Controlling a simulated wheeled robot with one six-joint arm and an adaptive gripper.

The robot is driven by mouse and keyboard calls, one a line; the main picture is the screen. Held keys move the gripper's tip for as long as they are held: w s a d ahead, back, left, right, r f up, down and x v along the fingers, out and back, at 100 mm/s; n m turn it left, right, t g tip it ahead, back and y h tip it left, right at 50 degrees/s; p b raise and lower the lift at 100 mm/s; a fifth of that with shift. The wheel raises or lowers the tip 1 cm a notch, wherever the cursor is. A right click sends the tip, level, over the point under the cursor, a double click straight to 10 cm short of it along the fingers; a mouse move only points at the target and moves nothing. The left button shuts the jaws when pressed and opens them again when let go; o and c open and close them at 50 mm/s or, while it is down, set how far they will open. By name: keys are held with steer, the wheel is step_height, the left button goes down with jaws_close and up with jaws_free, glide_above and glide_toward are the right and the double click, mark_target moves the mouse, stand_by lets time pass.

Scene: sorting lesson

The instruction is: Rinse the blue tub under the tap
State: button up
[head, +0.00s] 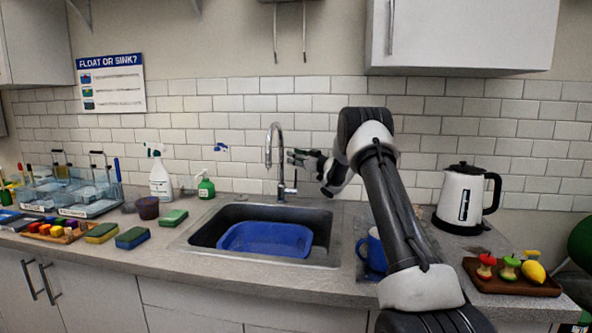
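The blue tub (265,238) sits inside the dark sink basin (204,232), below the tap. The tap (270,150) is a tall chrome gooseneck with a lever (290,191) low on its right side. No water stream can be made out. My gripper (290,158) is raised just right of the tap's neck, pointing left, above the lever. Its fingers look spread apart with nothing between them. Whether it touches the tap cannot be told.
A white spray bottle (160,180), a green bottle (206,187) and sponges (133,238) stand left of the sink. A blue mug (373,255) is beside my arm. A kettle (462,200) and a wooden tray (540,289) with fruit pieces are at right.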

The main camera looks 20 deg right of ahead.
steer(key=shift+r, duration=1.55)
steer(key=shift+r, duration=0.1)
